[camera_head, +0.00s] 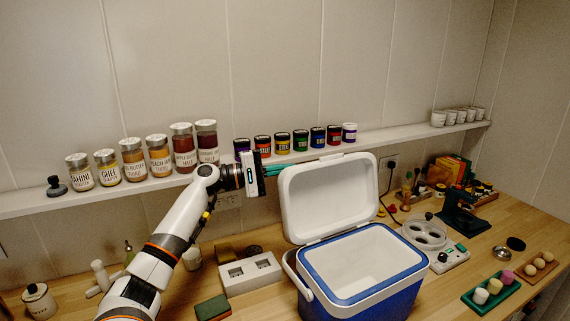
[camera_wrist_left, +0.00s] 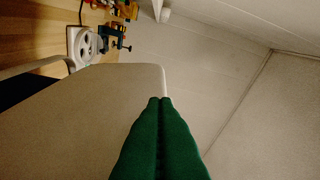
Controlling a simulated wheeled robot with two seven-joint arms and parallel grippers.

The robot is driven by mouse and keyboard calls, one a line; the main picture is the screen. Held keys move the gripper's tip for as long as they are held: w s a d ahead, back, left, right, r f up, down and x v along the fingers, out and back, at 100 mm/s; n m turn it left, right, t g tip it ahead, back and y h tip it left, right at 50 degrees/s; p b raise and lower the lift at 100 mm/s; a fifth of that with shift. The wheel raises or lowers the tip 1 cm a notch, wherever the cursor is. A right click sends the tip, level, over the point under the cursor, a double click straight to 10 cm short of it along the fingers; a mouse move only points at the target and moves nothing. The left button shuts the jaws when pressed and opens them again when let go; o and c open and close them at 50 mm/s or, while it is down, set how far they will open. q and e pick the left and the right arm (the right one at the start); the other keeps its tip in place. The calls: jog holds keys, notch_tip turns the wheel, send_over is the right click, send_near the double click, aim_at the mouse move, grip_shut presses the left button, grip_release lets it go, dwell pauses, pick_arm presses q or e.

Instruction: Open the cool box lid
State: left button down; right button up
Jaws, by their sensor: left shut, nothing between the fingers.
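The cool box (camera_head: 366,290) stands on the wooden counter, blue outside with a white inside. Its white lid (camera_head: 330,197) is up, tilted back on the far side, and the empty inside shows. The white carry handle (camera_head: 297,275) hangs at the box's left side. My left gripper (camera_head: 276,169) is beside the lid's upper left corner, its green fingers shut with nothing between them. In the left wrist view the shut fingers (camera_wrist_left: 160,103) point along the lid's edge, with the pale lid (camera_wrist_left: 85,115) beside them. I cannot tell whether they touch. My right gripper is out of view.
A wall shelf (camera_head: 150,186) with jars and several small spice tins runs close behind my left gripper. A white socket block (camera_head: 249,273) is left of the box. A white device with round wells (camera_head: 432,243) is close on its right.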

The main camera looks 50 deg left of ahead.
aim_at(305, 165)
pick_arm(q)
jog(key=shift+w+d, duration=0.1)
jog(key=shift+d, duration=0.05)
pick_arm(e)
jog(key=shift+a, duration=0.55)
pick_arm(q)
jog(key=d, duration=0.1)
jog(key=d+r+m, duration=0.1)
jog(key=s+d+r+m, duration=0.1)
jog(key=shift+d+r+g, duration=0.1)
jog(key=shift+d+g, duration=0.2)
jog(key=shift+d, duration=0.05)
jog(key=shift+d+r+m, duration=0.15)
jog(key=shift+d+m, duration=0.05)
jog(key=shift+m, duration=0.2)
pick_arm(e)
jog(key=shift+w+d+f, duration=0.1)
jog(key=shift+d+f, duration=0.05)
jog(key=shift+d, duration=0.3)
pick_arm(q)
jog(key=shift+a, duration=0.1)
jog(key=shift+s+b, duration=0.1)
jog(key=shift+b, duration=0.2)
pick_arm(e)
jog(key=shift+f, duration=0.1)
